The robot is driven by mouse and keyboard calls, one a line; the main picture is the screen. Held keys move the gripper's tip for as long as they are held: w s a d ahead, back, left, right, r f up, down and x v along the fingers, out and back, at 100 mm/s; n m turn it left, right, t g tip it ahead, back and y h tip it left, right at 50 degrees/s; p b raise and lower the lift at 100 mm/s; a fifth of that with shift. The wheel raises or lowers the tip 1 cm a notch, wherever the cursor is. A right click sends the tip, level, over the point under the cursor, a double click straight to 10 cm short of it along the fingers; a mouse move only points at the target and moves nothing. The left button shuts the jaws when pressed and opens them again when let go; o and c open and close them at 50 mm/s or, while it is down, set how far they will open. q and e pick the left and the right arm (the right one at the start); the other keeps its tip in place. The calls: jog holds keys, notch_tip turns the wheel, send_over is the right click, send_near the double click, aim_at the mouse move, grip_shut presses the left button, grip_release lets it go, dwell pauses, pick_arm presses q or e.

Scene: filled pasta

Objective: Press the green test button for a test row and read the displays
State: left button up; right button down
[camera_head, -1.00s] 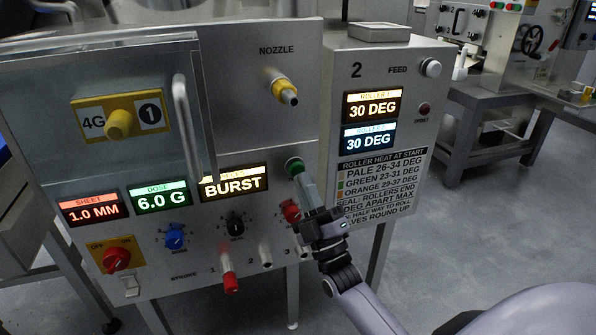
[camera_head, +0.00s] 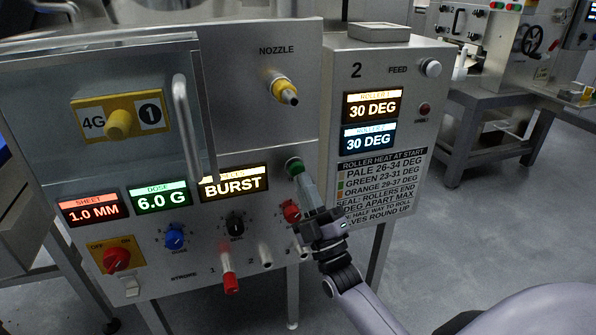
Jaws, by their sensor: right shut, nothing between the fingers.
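The green button (camera_head: 294,166) sits on the machine's front panel, right of the displays. My right gripper (camera_head: 302,178) is shut and empty, its fingertips at the button's lower edge; I cannot tell whether they press it. The red sheet display (camera_head: 94,208) reads 1.0 MM. The green dose display (camera_head: 160,197) reads 6.0 G. On unit 2, the roller 1 display (camera_head: 373,106) and roller 2 display (camera_head: 369,136) both read 30 DEG. My left gripper is out of view.
A red knob (camera_head: 290,211) sits close beside my right gripper. A blue knob (camera_head: 174,237), a black knob (camera_head: 235,225) and a red on/off switch (camera_head: 116,260) line the lower panel. A metal handle (camera_head: 186,125) sticks out. A roller heat chart (camera_head: 381,185) is on unit 2.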

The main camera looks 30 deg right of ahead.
dwell(0.4)
jog(key=shift+w+d, duration=0.1)
jog(key=shift+w, duration=0.35)
jog(key=shift+w+d+b, duration=0.1)
jog(key=shift+w+b, duration=0.25)
jog(key=shift+b, duration=0.1)
dwell(0.4)
jog(key=shift+s, duration=0.1)
jog(key=shift+s+a+p, duration=0.2)
jog(key=shift+s+p, duration=0.35)
jog(key=shift+s, duration=0.15)
jog(key=shift+s, duration=0.1)
jog(key=s+p, duration=0.1)
jog(key=s, duration=0.1)
jog(key=s+a+p, duration=0.1)
jog(key=s, duration=0.1)
jog(key=shift+s+a+p, duration=0.1)
jog(key=shift+s+p, duration=0.25)
